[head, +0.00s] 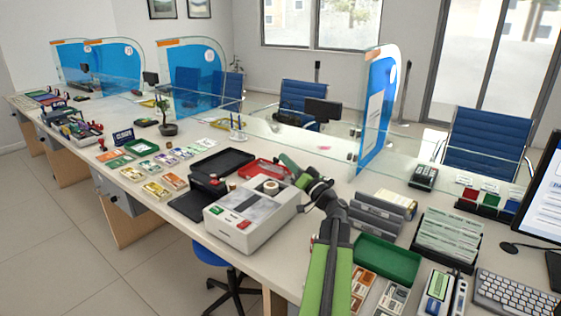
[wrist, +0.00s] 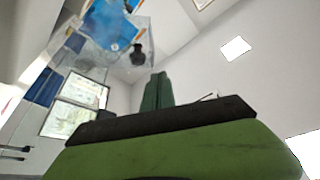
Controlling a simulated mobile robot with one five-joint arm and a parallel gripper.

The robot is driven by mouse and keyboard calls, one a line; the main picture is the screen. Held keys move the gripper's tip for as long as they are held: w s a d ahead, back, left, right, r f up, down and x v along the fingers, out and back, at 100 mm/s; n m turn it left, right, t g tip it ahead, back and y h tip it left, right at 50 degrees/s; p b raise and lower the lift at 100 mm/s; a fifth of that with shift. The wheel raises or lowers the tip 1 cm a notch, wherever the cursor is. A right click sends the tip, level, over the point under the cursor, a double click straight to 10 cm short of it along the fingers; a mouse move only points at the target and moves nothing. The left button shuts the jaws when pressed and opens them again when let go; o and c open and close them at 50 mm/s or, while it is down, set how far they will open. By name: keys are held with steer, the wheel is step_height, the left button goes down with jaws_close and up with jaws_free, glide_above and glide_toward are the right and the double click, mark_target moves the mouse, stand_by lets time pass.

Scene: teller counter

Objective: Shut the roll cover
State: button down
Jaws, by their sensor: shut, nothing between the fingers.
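A light grey machine (head: 250,222) with a green and a red button stands on the counter in the middle of the head view. A pale paper roll (head: 268,187) shows at its top rear. I cannot pick out the roll cover clearly at this size, nor tell how far it stands open. My gripper (head: 286,160) is behind and right of the machine, above the counter, apart from the roll. In the wrist view its green fingers (wrist: 158,92) are together with nothing between them. The machine is not seen in the wrist view.
A red tray (head: 262,169) and a black tray (head: 222,161) lie behind the machine. A dark green tray (head: 388,258) and grey file holders (head: 378,217) are right of my arm. A glass partition (head: 376,110) stands behind. Cards and a small plant (head: 167,120) are to the left.

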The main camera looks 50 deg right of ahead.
steer(key=b+v, duration=0.1)
steer(key=v, duration=0.7)
steer(key=shift+s+b, duration=0.25)
steer(key=shift+b, duration=0.15)
steer(key=shift+d, duration=0.1)
